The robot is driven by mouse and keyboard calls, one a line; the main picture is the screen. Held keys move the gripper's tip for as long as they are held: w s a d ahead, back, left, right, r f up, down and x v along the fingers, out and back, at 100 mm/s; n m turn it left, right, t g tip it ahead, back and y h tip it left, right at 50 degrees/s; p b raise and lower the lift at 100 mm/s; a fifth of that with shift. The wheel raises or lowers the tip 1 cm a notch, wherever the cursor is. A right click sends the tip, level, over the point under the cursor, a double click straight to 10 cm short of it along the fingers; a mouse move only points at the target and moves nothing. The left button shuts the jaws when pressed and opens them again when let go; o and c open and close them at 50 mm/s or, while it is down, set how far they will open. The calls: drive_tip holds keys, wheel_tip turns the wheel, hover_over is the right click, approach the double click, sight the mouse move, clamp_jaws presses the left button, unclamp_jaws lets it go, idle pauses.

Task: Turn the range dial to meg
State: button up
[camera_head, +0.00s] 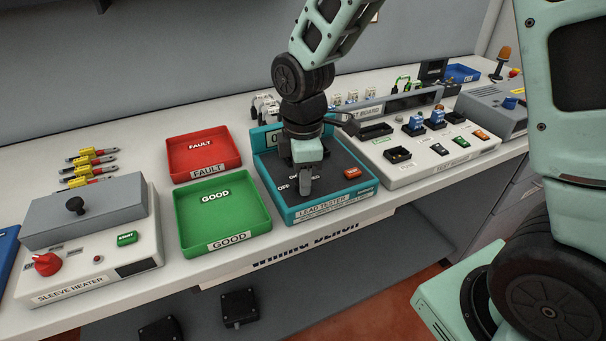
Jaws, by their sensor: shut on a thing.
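The lead tester (331,209) is a teal-edged box with a dark top on the bench, between the green tray and the test board. My gripper (306,186) points down over the middle of its top. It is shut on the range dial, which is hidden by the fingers. An "OFF" label shows just left of the fingers. The other range labels, including any for meg, are mostly covered by my gripper, so I cannot tell the dial's setting. A red button (352,173) is on the tester's right side. The tester's display at the back is mostly hidden behind my wrist.
The green GOOD tray (226,241) and red FAULT tray (204,169) stand left of the tester. The sleeve heater (95,281) is at far left. The test board (460,162) with switches and connectors stands close on the right. Bare bench (180,267) shows in front of the trays.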

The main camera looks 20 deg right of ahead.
drive_tip(key=m+p, duration=0.2)
drive_tip(key=m, duration=0.4)
drive_tip(key=shift+r, duration=0.15)
drive_tip(key=m+p, duration=0.1)
drive_tip(key=m, duration=0.4)
drive_tip(key=shift+m, duration=0.4)
idle(0.4)
drive_tip(key=o, duration=1)
drive_tip(key=shift+c, duration=0.2)
wheel_tip(320, 180, up, 17)
drive_tip(key=shift+r, duration=0.15)
